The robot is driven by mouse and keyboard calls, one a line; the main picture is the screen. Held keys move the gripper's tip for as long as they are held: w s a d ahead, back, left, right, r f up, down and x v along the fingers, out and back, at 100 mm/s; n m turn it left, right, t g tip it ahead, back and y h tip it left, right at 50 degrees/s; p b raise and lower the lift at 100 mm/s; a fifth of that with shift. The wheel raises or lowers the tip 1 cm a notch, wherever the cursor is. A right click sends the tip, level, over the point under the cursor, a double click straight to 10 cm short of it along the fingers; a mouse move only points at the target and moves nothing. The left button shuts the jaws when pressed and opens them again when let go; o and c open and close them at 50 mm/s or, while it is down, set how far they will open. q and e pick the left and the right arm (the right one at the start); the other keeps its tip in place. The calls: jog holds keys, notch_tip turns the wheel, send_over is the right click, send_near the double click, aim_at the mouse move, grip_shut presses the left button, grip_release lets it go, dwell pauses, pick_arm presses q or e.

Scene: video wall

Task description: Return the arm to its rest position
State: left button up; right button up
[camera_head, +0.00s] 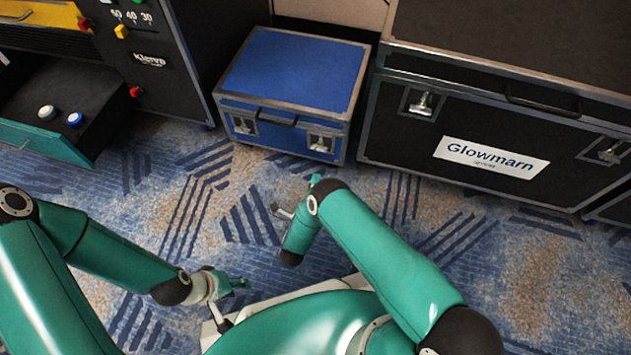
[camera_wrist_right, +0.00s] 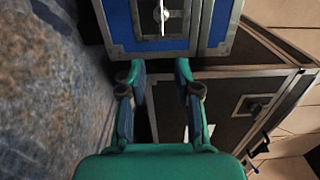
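My left arm comes in from the left in the head view, low over the carpet. Its gripper (camera_head: 236,286) is small and side-on there, and I cannot tell whether it is open. My right arm is bent over the carpet near the middle. Its gripper (camera_head: 298,194) is partly hidden by its own links and faces the blue case. In the right wrist view my right gripper (camera_wrist_right: 160,72) is open, with a clear gap and nothing between its fingers.
A blue metal-edged case (camera_head: 292,70) stands at the back, also visible in the right wrist view (camera_wrist_right: 190,38). A large black Glowmarn case (camera_head: 400,130) is right of it. A black cabinet (camera_head: 150,85) with an open drawer (camera_head: 100,100) holding two knobs stands left. Patterned carpet lies between.

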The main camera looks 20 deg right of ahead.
jog(key=w+d+r+n+g+y+p, duration=0.1)
jog(key=w+d+r+p, duration=0.15)
jog(key=d+r, duration=0.35)
jog(key=w+d+r+n+g+y+p, duration=0.1)
jog(key=w+d+r+y, duration=0.15)
jog(key=d+r, duration=0.4)
jog(key=s+a+f+n+g+y, duration=0.1)
jog(key=s+a+n+g+y, duration=0.35)
jog(key=s+n, duration=0.4)
jog(key=s+a+f+n+g+y, duration=0.1)
jog(key=s+a+n+g+y, duration=0.35)
jog(key=s, duration=0.65)
jog(key=s+a+f+n+g+y, duration=0.1)
jog(key=s+a+n+g+y, duration=0.15)
jog(key=s+a+n, duration=0.65)
notch_tip(320, 180, up, 38)
jog(key=d+m+h+p, duration=0.1)
jog(key=d+p, duration=0.1)
jog(key=p, duration=3.6)
jog(key=shift+s+g, duration=0.4)
jog(key=shift+g, duration=0.05)
jog(key=shift+r, duration=0.1)
